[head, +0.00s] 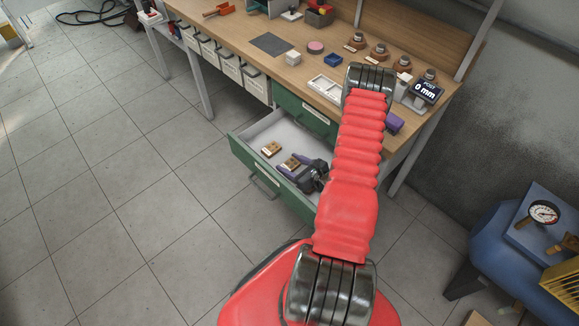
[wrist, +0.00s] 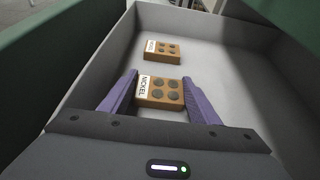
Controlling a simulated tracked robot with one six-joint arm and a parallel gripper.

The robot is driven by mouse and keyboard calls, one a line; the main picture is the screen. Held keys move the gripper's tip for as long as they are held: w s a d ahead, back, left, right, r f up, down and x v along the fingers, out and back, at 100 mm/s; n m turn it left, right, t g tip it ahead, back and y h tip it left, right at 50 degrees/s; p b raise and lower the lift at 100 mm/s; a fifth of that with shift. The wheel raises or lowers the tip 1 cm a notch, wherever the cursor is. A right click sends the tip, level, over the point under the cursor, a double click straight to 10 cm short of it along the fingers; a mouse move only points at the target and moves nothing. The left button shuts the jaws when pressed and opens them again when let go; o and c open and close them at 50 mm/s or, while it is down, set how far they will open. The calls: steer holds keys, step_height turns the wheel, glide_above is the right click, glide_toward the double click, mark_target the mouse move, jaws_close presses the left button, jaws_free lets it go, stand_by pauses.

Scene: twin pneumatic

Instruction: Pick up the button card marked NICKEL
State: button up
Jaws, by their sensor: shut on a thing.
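The button card marked NICKEL (wrist: 160,94) is a brown block with dark round buttons and a white label. It sits in the open drawer (head: 262,131), between the purple fingers of my gripper (wrist: 160,100), which are shut on it. In the head view the same card (head: 291,163) shows at the fingertips of my gripper (head: 296,167). A second, similar card (wrist: 162,51) lies farther into the drawer in the wrist view; its label also appears to read NICKEL, though it is small. It also shows in the head view (head: 271,149). I cannot tell whether the held card touches the drawer floor.
The drawer's grey walls (wrist: 90,75) stand close around my gripper. The wooden workbench (head: 240,35) above holds a dark mat, small boxes, round pieces and a "0 mm" display (head: 427,90). A blue machine with a gauge (head: 543,212) stands at right.

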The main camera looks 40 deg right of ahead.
mark_target(290, 164)
steer(key=c, duration=0.3)
steer(key=shift+c, duration=0.2)
steer(key=shift+r, duration=0.1)
step_height(290, 164, up, 10)
stand_by(0.6)
stand_by(0.5)
